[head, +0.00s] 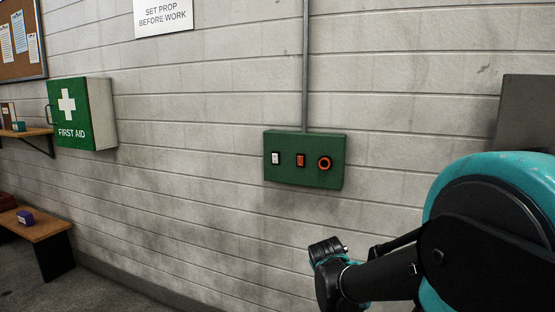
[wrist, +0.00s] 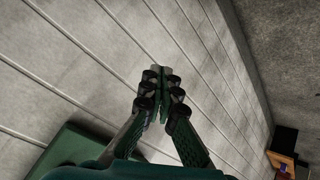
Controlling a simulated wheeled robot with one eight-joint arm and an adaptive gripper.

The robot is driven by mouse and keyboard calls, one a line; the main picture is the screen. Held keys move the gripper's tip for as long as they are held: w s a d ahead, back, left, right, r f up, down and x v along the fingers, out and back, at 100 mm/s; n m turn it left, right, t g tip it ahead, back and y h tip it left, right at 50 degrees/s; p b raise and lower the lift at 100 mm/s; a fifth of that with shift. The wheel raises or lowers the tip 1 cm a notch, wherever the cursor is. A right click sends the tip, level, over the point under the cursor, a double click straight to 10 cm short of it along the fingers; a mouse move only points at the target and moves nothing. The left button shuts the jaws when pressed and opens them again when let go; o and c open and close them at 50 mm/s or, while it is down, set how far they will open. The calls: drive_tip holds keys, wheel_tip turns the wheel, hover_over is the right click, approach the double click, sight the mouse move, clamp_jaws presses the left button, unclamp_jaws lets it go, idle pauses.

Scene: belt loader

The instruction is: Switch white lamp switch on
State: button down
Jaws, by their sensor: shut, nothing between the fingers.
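A green switch box (head: 304,176) is fixed to the block wall, with a white rocker switch (head: 275,158) on its left, an orange-red rocker switch (head: 300,160) in the middle and a round orange button (head: 324,164) on its right. My gripper (head: 325,249) is below the box and apart from it in the head view. In the wrist view my gripper (wrist: 160,100) has its fingers together with nothing between them. A green box (wrist: 85,150) shows at the lower left of the wrist view; its switches are not visible there.
A grey conduit (head: 305,65) runs up the wall from the box. A first aid cabinet (head: 82,113), a shelf (head: 25,132) and a bench (head: 35,226) are at the left. A grey panel (head: 524,110) is at the right. The wall around the switch box is clear.

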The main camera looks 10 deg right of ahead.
drive_tip(key=w+a+r+n+t+y, duration=0.1)
drive_tip(key=w+r+n+t, duration=0.45)
drive_tip(key=w+r, duration=0.45)
drive_tip(key=w+a+r+n+t+y, duration=0.15)
drive_tip(key=w+r+n+t, duration=0.4)
drive_tip(key=r, duration=0.65)
drive_tip(key=w+a+r+n+g+y, duration=0.1)
drive_tip(key=w+a+r+n+y, duration=0.3)
drive_tip(key=a+n, duration=0.3)
drive_tip(key=shift+w+n+y, duration=0.45)
drive_tip(key=shift+n+y, duration=0.4)
drive_tip(key=shift+n, duration=0.05)
drive_tip(key=shift+a, duration=0.15)
approach(278, 157)
drive_tip(key=w+a+r, duration=0.2)
drive_tip(key=w+a, duration=0.1)
drive_tip(key=a, duration=0.2)
drive_tip(key=shift+w+d, duration=0.65)
drive_tip(key=shift+w, duration=0.15)
drive_tip(key=shift+w+d+r, duration=0.15)
drive_tip(key=shift+w+d, duration=0.15)
drive_tip(key=shift+w, duration=0.25)
